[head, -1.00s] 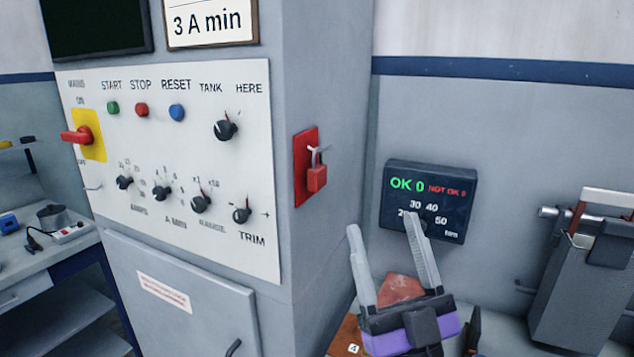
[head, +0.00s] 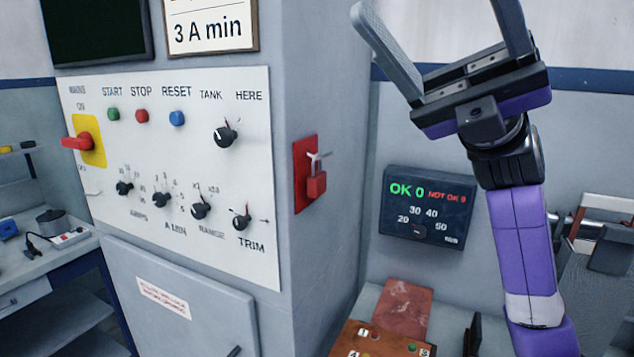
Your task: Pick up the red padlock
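The red padlock (head: 316,185) hangs from a light hook on a red plate (head: 303,163), on the right side face of the grey control cabinet. It is in plain view in the head view. My gripper (head: 425,25) is up at the top right, well above and to the right of the padlock and apart from it. Its two fingers are spread wide with nothing between them. The tip of one finger is cut off by the top of the picture.
The cabinet's white panel (head: 255,255) carries knobs, buttons and a red switch (head: 78,142). A dark display box (head: 395,225) is on the wall behind. Below it is a brown board (head: 350,338). A bench (head: 25,268) stands at the left. The space right of the padlock is open.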

